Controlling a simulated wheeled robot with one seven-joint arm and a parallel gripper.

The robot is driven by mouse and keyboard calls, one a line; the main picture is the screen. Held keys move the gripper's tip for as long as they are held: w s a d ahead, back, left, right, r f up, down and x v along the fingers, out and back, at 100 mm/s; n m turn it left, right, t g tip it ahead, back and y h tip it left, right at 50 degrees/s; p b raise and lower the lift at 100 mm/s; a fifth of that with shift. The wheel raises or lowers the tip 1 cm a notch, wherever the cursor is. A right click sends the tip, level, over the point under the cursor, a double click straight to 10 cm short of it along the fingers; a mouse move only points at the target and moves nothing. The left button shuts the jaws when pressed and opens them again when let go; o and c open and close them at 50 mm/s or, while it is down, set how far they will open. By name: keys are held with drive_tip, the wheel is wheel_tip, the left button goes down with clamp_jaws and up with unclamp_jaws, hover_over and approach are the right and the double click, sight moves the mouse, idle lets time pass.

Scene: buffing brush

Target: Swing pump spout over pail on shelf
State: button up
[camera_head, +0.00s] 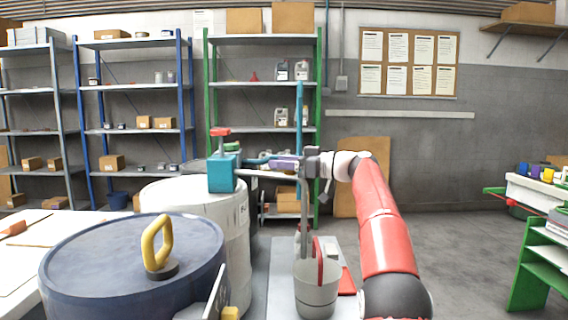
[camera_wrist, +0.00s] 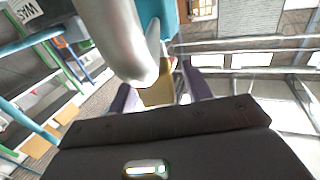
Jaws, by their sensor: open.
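The pump has a teal body (camera_head: 222,174) with a red top and stands on a white drum (camera_head: 247,240). Its grey spout (camera_head: 262,174) reaches right from the body, and a grey pipe drops (camera_head: 305,225) at its far end. In the wrist view the silver spout (camera_wrist: 118,38) curves close in front of my gripper (camera_wrist: 160,92). The purple fingers are apart, with a yellow patch showing between them. In the head view my gripper (camera_head: 284,163) is beside the spout. The light grey pail (camera_head: 316,290) with a red handle stands on a grey shelf (camera_head: 282,295), near below the pipe. Whether the pipe end is over it is unclear.
A dark blue drum (camera_head: 100,262) with a yellow handle stands at front left. A teal upright rod (camera_head: 299,115) rises by my gripper. Green and blue shelf racks line the back wall. Open floor (camera_head: 455,250) lies to the right.

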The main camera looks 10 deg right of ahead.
drive_tip(key=b+v, duration=0.1)
drive_tip(key=v, duration=0.7)
drive_tip(key=shift+b, duration=0.35)
drive_tip(key=shift+w+a, duration=0.1)
